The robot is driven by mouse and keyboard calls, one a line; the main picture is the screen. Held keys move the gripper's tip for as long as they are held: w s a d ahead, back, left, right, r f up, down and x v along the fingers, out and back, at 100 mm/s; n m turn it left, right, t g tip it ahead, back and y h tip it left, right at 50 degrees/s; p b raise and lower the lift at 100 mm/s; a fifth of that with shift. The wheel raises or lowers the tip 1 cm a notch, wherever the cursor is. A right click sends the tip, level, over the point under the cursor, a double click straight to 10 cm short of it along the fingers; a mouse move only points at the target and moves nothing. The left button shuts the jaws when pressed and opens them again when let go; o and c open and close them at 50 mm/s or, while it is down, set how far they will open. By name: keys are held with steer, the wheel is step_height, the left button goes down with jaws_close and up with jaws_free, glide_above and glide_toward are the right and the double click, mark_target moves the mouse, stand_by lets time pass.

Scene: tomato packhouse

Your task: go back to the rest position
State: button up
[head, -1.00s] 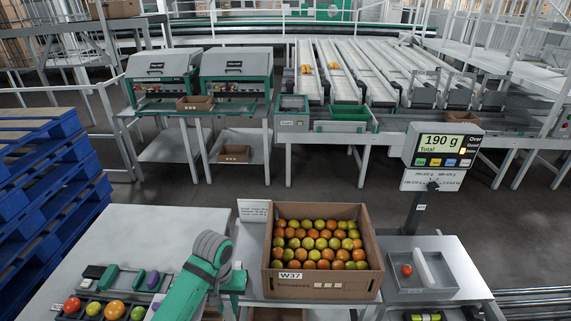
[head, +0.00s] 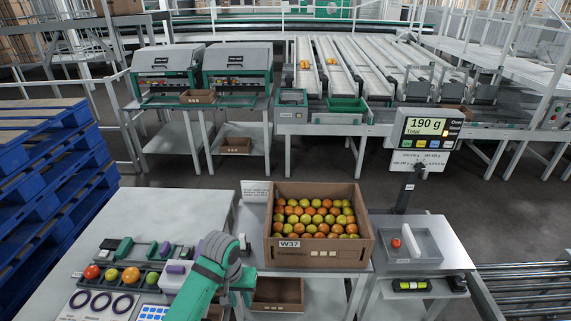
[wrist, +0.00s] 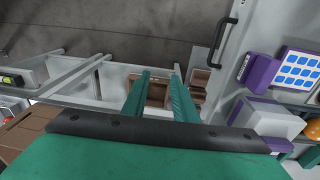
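My gripper (wrist: 160,92) shows in the wrist view with its two green fingers apart and nothing between them. A cardboard box below is seen through the gap. In the head view my green arm rises from the bottom edge, left of the tomato crate, and largely hides the gripper. One red tomato (head: 396,243) sits in the scale tray (head: 425,258). The scale display (head: 426,125) reads 190 g.
A lower cardboard box (head: 278,294) is under the crate. Blue pallets (head: 50,180) stand left; a roller conveyor (head: 525,285) lies right.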

steer(key=w+d+r+n+t+h, duration=0.15)
steer(key=d+t+h, duration=0.3)
steer(key=d, duration=1.15)
steer(key=w+d+r+n+t+h, duration=0.1)
steer(key=w+d+t+h, duration=0.3)
steer(key=d, duration=1.1)
steer(key=s+a+f+n+t+y, duration=0.1)
steer(key=s+a+f+t+y, duration=0.15)
steer(key=s, duration=0.65)
steer(key=s+a+f+n+t+y, duration=0.1)
steer(key=s+a+y, duration=0.2)
steer(key=s, duration=0.5)
steer(key=s+a+f+n+t+y, duration=0.2)
steer(key=s+a+y, duration=0.1)
steer(key=s, duration=0.6)
steer(key=s+a+r+m, duration=0.3)
steer(key=s+a, duration=0.1)
steer(key=s, duration=0.4)
steer(key=s+a+r+m, duration=0.3)
steer(key=s+a, duration=0.2)
steer(key=s, duration=0.3)
steer(key=shift+a+r+t+y, duration=0.15)
steer(key=shift+r+t+y, duration=0.15)
steer(key=shift+t+y, duration=0.1)
steer(key=shift+o, duration=0.7)
